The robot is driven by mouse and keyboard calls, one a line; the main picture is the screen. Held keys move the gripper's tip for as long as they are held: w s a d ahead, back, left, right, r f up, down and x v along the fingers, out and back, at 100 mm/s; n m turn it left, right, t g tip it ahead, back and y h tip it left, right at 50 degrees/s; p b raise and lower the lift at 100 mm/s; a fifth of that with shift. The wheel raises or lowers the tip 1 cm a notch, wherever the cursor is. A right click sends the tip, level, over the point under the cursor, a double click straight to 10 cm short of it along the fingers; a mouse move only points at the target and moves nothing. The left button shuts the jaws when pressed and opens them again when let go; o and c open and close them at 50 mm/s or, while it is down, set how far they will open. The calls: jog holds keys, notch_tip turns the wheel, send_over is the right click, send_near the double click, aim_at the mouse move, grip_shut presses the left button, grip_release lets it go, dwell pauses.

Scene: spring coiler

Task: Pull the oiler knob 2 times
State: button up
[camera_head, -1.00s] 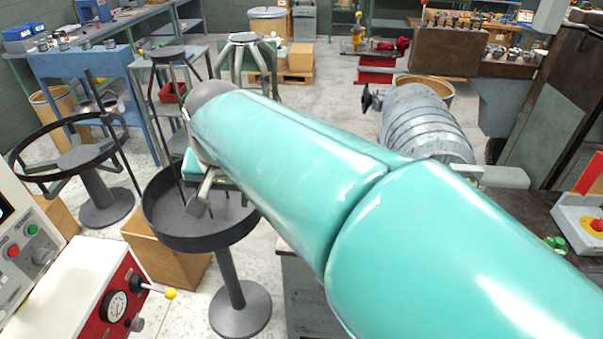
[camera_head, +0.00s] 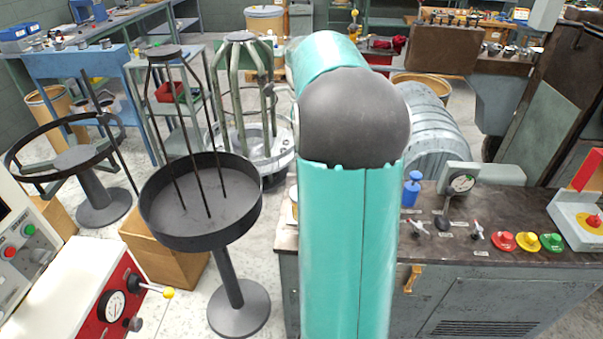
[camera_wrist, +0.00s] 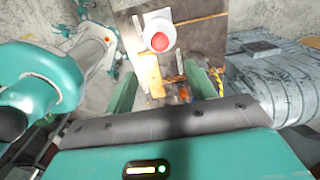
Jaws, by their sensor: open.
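In the wrist view, a pale round cup with a red knob (camera_wrist: 160,41) in its middle stands on a dark surface, seen from above. It looks like the oiler knob, but I see no label. My gripper (camera_wrist: 162,74) shows in the wrist view as two green fingers spread apart, with nothing held between them. The red knob lies beyond the fingertips, above them in the picture, and is not touched. In the head view my arm hides both the gripper and the knob.
A black round tray stand (camera_head: 232,208) is left of my arm. A grey ribbed machine part (camera_wrist: 275,82) is at right in the wrist view.

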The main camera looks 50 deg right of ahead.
notch_tip(320, 180, down, 12)
jog(key=shift+f, duration=0.1)
dwell(0.4)
